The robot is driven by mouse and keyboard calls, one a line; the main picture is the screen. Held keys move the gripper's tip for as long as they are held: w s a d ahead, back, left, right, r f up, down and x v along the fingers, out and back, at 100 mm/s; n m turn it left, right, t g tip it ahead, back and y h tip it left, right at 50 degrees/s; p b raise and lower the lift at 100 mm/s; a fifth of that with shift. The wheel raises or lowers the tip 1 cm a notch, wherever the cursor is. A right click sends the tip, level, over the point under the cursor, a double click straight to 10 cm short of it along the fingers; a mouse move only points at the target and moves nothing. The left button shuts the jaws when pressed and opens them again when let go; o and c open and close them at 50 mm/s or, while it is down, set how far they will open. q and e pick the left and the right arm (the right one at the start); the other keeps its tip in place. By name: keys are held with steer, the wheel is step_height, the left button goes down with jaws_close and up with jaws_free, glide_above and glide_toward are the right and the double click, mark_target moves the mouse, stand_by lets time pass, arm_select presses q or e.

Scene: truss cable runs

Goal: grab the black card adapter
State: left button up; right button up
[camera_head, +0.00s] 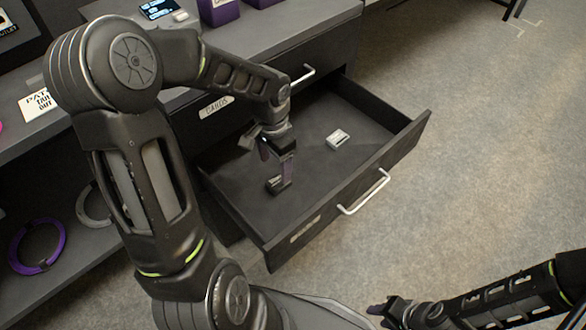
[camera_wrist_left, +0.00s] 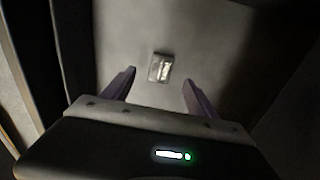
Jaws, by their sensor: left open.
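A small black card adapter (camera_head: 279,185) with a light patch lies on the floor of the open drawer, toward its left part. My left gripper (camera_head: 286,170) points down into the drawer just above it, fingers open; in the head view the fingers partly overlap it. In the left wrist view, the two purple fingers (camera_wrist_left: 158,84) are apart with nothing held between them. A small card piece (camera_wrist_left: 160,67) with a bright label lies beyond the fingertips there; I cannot tell for sure which adapter it is. My right gripper (camera_head: 380,309) is at the bottom, its fingers unclear.
A white card adapter (camera_head: 338,138) lies farther back in the drawer (camera_head: 335,205). The drawer walls stand around my left gripper. Above is the desk top (camera_head: 75,125) with purple bins (camera_head: 218,12). A purple cable ring (camera_head: 38,246) lies on the lower shelf.

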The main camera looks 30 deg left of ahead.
mark_target(279, 181)
arm_select(q)
steer(key=shift+w, duration=0.4)
arm_select(e)
steer(key=shift+w+f, duration=0.1)
steer(key=shift+w, duration=0.3)
arm_select(q)
steer(key=shift+s, duration=0.1)
steer(key=shift+f, duration=0.1)
step_height(279, 181, down, 2)
steer(key=shift+f+b, duration=0.2)
steer(key=shift+b, duration=0.25)
arm_select(e)
steer(key=shift+f, duration=0.4)
arm_select(q)
steer(key=shift+f, duration=0.1)
step_height(279, 181, down, 5)
steer(key=shift+f+b, duration=0.1)
steer(key=shift+b, duration=0.95)
arm_select(e)
steer(key=shift+w+d+f, duration=0.15)
steer(key=shift+f, duration=0.4)
steer(key=shift+w+d+f, duration=0.15)
steer(key=shift+f, duration=0.35)
